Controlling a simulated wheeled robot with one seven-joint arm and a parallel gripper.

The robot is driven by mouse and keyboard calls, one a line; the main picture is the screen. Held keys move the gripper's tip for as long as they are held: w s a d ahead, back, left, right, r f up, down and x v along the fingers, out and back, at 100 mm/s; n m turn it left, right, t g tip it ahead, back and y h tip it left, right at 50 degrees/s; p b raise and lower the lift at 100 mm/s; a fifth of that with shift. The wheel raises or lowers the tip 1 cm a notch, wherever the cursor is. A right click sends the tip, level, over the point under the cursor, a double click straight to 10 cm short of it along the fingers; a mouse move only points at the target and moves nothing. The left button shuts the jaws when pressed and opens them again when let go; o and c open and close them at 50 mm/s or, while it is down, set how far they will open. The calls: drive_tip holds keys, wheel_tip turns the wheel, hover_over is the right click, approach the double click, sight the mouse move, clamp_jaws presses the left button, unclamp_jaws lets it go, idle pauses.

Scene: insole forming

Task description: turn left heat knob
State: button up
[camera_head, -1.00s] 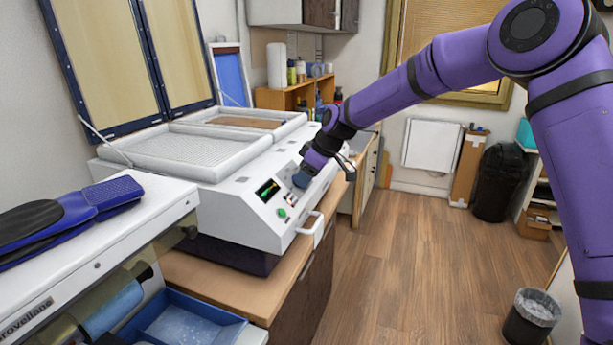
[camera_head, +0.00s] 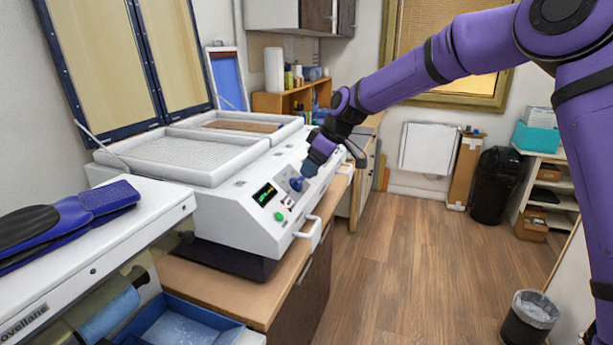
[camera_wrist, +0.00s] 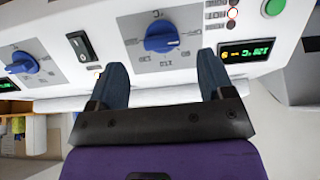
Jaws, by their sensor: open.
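The left heat knob (camera_head: 296,184) is a blue dial on the white machine's front panel, beside the green display. In the wrist view it is the right-hand of two blue knobs (camera_wrist: 160,36), with its grip bar about horizontal, and the panel appears upside down. My gripper (camera_wrist: 162,62) is open. Its two dark blue fingers point at the panel on either side of the knob's width, with the knob beyond their tips and apart from them. In the head view my gripper (camera_head: 308,168) is just up and right of the knob, with nothing held.
The other blue knob (camera_wrist: 22,63) is at the left in the wrist view, with a black rocker switch (camera_wrist: 82,46) between. A green button (camera_head: 279,217) and display (camera_head: 265,194) lie left of the knob. A white handle (camera_head: 309,228) juts out below.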

drive_tip(key=shift+v, duration=2.5)
drive_tip(key=s+d+r+m+t+h, duration=0.15)
drive_tip(key=s+d+r+m, duration=0.3)
drive_tip(key=s+d, duration=0.6)
drive_tip(key=s+d+r+m+t+h, duration=0.1)
drive_tip(key=s+d+r+m+h, duration=0.2)
drive_tip(key=s+d+r, duration=0.7)
drive_tip(key=s+d+f+m, duration=0.2)
drive_tip(key=s, duration=0.5)
drive_tip(key=s+d+f+m, duration=0.2)
drive_tip(key=s+f, duration=0.1)
drive_tip(key=s, duration=0.5)
drive_tip(key=s+d+f+m, duration=0.2)
drive_tip(key=s, duration=0.5)
drive_tip(key=shift+s+d+f+m+t+h, duration=0.25)
drive_tip(key=shift+d+f+m+t+h, duration=0.1)
drive_tip(key=shift+f+h, duration=0.1)
drive_tip(key=shift+w+r, duration=0.1)
